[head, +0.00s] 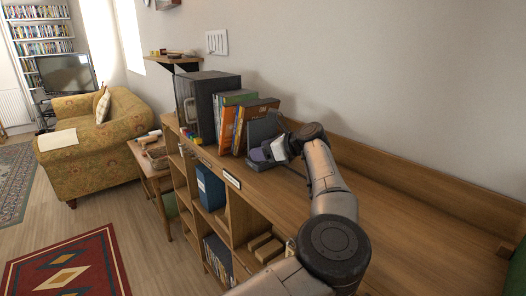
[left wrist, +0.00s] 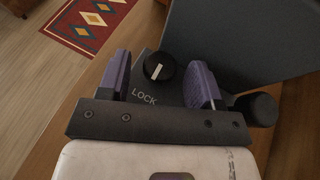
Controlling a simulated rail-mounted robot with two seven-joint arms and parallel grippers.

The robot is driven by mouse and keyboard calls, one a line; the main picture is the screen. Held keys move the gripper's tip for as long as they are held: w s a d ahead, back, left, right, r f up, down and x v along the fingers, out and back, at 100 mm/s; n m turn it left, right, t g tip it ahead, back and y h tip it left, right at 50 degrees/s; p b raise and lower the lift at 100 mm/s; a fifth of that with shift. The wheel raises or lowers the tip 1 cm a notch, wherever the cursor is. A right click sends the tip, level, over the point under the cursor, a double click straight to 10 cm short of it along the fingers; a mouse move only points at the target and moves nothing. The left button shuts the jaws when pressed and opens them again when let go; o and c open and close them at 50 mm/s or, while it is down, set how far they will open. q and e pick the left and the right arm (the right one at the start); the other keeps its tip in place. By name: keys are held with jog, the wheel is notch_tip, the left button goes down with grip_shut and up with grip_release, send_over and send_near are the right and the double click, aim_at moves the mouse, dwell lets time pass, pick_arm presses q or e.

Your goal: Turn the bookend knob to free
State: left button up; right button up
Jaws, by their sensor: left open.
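The dark grey bookend (head: 262,128) stands on the shelf top, right of a row of DVDs. In the left wrist view its upright plate (left wrist: 245,40) rises behind a base bearing a round black knob (left wrist: 159,66) with a white pointer line. The line slants toward the printed word LOCK (left wrist: 144,97). A FREE mark does not show. My left gripper (head: 264,153) is at the bookend's base. Its purple fingers are open, one on each side of the knob, with visible gaps. In the head view the gripper hides the knob. My right gripper is not in view.
DVD cases (head: 240,122) and a dark box (head: 207,100) stand left of the bookend. A black cylinder (left wrist: 257,108) sits close beside the right finger. The shelf top (head: 400,215) to the right is clear.

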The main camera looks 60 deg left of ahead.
pick_arm(q)
jog(key=c, duration=0.9)
jog(key=m+t+b, duration=0.1)
jog(key=m+t+y+b, duration=0.1)
jog(key=m+t+b, duration=0.1)
jog(key=shift+s+d+f+y, duration=0.15)
jog(key=shift+s+f+y, duration=0.1)
jog(key=shift+s+y, duration=0.05)
jog(key=m+t+b, duration=0.1)
jog(key=b, duration=0.1)
jog(key=m+t+b, duration=0.1)
jog(key=t+b, duration=0.1)
jog(key=m+t+b, duration=0.2)
jog(key=shift+s+f, duration=0.15)
jog(key=shift+s, duration=0.15)
jog(key=m+t+b, duration=0.1)
jog(key=b, duration=0.3)
jog(key=m+t+h+b, duration=0.1)
jog(key=m+t+b, duration=0.1)
jog(key=b, duration=0.2)
jog(key=m+t+b, duration=0.1)
jog(key=b, duration=0.4)
jog(key=shift+s+t+h, duration=0.25)
jog(key=shift+t+h, duration=0.05)
jog(key=shift+t, duration=0.1)
jog(key=shift+a+r+m+t+b, duration=0.25)
jog(key=shift+m+b, duration=0.25)
jog(key=shift+b, duration=0.4)
jog(key=shift+r, duration=0.1)
